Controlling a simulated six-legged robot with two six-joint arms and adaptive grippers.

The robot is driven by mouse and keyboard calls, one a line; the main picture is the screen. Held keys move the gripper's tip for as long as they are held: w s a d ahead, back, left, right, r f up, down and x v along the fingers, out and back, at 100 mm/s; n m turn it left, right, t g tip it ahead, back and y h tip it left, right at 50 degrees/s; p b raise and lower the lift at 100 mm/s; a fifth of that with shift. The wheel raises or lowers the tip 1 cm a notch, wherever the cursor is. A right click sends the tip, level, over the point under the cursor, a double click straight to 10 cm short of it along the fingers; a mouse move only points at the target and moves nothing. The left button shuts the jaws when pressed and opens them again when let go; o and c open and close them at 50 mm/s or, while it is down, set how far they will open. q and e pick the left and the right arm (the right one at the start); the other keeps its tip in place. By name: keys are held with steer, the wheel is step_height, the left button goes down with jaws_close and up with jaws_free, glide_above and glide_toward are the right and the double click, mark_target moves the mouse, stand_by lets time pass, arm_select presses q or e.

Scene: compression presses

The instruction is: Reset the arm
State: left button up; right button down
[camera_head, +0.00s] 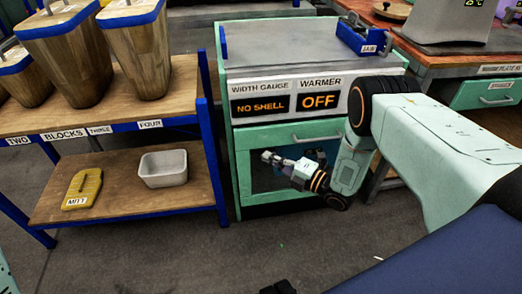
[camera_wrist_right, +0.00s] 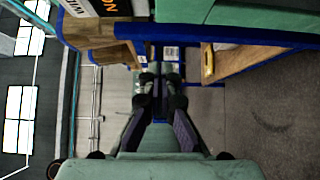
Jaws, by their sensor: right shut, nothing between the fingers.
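My right arm comes in from the right in the head view. Its gripper (camera_head: 272,158) is shut and empty, in front of the green cabinet (camera_head: 245,170), near the dark window below its drawer. The right wrist view shows the gripper's two dark fingers (camera_wrist_right: 160,76) close together with nothing between them. My left gripper is not in view.
The cabinet has a "WIDTH GAUGE" display reading "NO SHELL" (camera_head: 262,104) and a "WARMER" display reading "OFF" (camera_head: 318,101). A workbench (camera_head: 455,62) stands at right.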

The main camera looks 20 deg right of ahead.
steer(key=s+f+m+g+h, duration=0.7)
steer(key=s+f+m, duration=0.7)
steer(key=m, duration=0.4)
steer(key=s+a+r+m+g+h+p, duration=0.25)
steer(key=s+m+g, duration=0.35)
steer(key=s, duration=1.1)
steer(key=s+r+m+g, duration=0.1)
steer(key=s+r+g, duration=0.1)
steer(key=s+r, duration=0.5)
steer(key=shift+a+r+p, duration=0.35)
steer(key=shift+a+r, duration=0.1)
steer(key=shift+r, duration=0.1)
